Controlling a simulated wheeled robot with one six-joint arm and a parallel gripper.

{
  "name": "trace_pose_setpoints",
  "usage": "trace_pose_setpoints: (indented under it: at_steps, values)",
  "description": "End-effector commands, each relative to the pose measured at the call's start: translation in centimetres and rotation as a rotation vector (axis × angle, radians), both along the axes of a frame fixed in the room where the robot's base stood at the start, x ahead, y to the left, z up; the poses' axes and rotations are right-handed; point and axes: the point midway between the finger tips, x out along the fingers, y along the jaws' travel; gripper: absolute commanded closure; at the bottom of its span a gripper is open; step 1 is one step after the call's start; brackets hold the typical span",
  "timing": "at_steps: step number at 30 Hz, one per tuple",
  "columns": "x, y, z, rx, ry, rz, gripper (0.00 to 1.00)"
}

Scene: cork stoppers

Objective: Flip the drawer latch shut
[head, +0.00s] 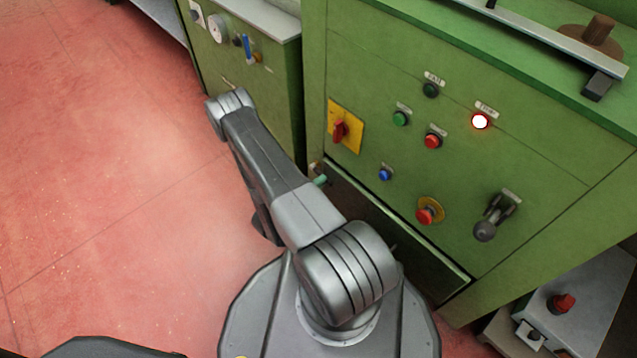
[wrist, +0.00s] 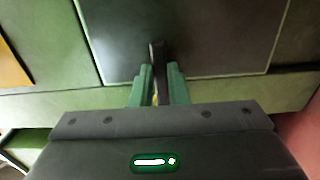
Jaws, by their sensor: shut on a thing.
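The drawer latch (wrist: 157,52) is a dark narrow lever in the wrist view, standing out in front of a dark drawer front (wrist: 215,38). My gripper (wrist: 158,76) has its two green fingers on either side of the latch, shut on it. The latch's lower part is hidden between the fingers. In the head view the drawer front (head: 425,250) is a dark panel low on the green machine. My arm covers most of the gripper there; a small green tip (head: 320,180) shows beside the panel's upper left corner.
The green machine front (head: 385,90) carries several buttons, a red switch on a yellow plate (head: 352,120) and a grey lever (head: 490,220). A second green cabinet (head: 275,85) stands to the left. A grey box with a red knob (head: 590,300) is at lower right. Red floor (head: 100,180) lies open at left.

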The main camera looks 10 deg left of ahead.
Motion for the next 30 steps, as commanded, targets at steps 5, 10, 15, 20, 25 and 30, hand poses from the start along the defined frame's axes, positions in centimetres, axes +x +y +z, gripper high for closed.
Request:
trace_pose_setpoints:
  at_steps: [5, 10, 15, 20, 25, 30]
  values:
    - [0.0, 0.05, -0.16, 0.012, -0.006, 0.001, 1.0]
    - [0.0, 0.05, -0.18, 0.012, -0.006, 0.001, 1.0]
    - [0.0, 0.05, -0.18, 0.011, -0.005, 0.001, 0.7]
    - [0.0, 0.04, -0.14, 0.011, -0.006, 0.001, 0.64]
    - [0.04, 0.08, -0.13, 0.009, -0.006, 0.0, 0.64]
    - [0.5, 0.97, -0.26, 0.011, -0.009, -0.004, 0.64]
